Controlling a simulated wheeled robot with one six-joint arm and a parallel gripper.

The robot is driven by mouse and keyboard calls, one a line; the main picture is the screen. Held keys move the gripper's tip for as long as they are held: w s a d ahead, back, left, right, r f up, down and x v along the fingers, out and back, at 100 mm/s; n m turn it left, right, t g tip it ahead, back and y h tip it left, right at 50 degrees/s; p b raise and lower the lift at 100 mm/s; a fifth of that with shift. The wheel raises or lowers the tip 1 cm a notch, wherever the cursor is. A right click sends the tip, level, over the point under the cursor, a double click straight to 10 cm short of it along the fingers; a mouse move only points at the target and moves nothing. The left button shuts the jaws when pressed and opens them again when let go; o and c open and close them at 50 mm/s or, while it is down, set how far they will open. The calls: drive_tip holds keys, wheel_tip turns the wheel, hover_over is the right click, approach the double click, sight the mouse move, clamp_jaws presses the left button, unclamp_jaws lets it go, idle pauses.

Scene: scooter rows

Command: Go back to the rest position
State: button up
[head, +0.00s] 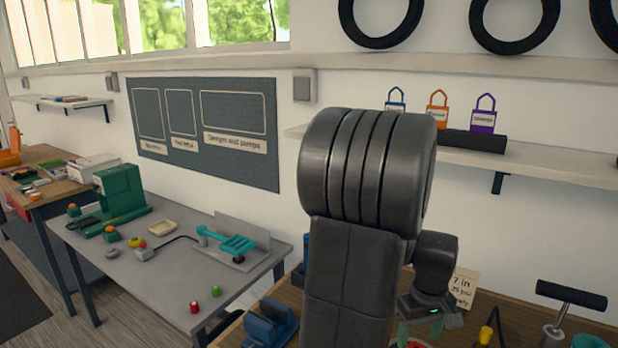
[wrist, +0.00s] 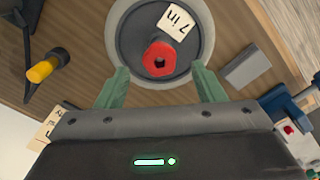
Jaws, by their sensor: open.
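My gripper (wrist: 160,88) is open in the wrist view, with its two green fingers apart and nothing between them. It is above a wooden bench top. Beyond the fingertips, a red ring-like part (wrist: 160,59) sits on a dark round plate (wrist: 128,42) with a pale rim. In the head view my gripper (head: 420,330) shows low at the right, partly hidden by my own arm.
In the head view a T-handled pump (head: 570,295) stands at the right. A grey table (head: 160,275) with a green machine (head: 120,195) is at the left.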

drive_tip(key=shift+r+p, duration=1.3)
drive_tip(key=shift+r, duration=0.85)
